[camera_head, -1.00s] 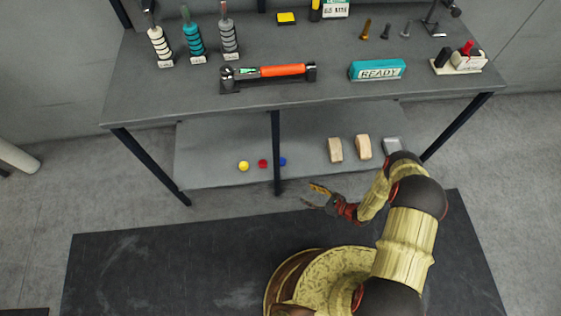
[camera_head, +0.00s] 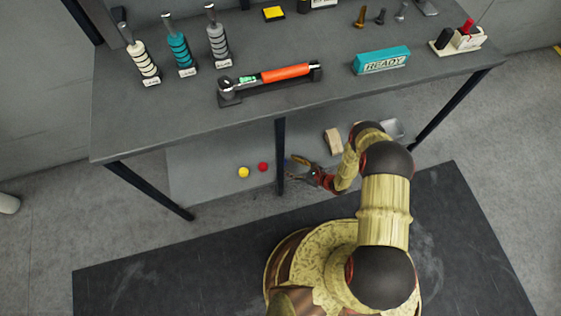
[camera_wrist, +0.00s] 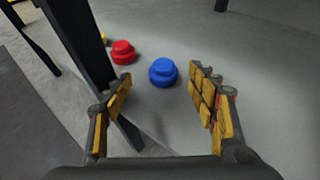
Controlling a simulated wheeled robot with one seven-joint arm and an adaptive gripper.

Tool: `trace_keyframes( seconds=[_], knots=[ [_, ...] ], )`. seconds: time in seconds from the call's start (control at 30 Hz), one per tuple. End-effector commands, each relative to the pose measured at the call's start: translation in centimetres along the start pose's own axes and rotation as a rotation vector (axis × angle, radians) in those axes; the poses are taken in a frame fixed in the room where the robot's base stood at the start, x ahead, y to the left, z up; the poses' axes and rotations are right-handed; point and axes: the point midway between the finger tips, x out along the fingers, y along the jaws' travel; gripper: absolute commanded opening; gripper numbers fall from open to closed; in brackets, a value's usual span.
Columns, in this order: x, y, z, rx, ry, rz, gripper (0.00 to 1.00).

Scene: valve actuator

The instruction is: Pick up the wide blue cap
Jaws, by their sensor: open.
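The wide blue cap (camera_wrist: 163,72) sits on the grey lower shelf in the wrist view, a broad round base with a narrower raised top. In the head view it is hidden behind the table leg and my gripper (camera_head: 297,168). In the wrist view, my gripper (camera_wrist: 160,92) is open and empty. Its yellow-padded fingers stand on either side of the picture, with the blue cap beyond and between the fingertips, apart from them.
A dark table leg (camera_head: 280,155) stands close by my gripper's left finger. A red cap (camera_head: 263,167) and a yellow cap (camera_head: 244,172) sit left of the leg. A wooden block (camera_head: 333,141) lies on the shelf to the right. The tabletop (camera_head: 190,110) overhangs the shelf.

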Motion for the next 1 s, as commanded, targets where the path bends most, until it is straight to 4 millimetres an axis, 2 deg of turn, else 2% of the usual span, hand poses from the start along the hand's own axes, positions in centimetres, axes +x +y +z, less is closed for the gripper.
trace_keyframes(
  seconds=[0.2, 0.33, 0.63, 1.0],
  knots=[
    [3.3, -0.4, -0.3, -0.002, 0.0, 0.003, 0.58],
    [4.5, -0.4, -0.2, -0.001, 0.001, 0.002, 0.58],
    [4.8, -0.5, 0.0, 0.0, 0.0, 0.0, 0.57],
    [4.7, -0.5, 0.0, 0.0, 0.0, 0.0, 0.36]
  ],
)
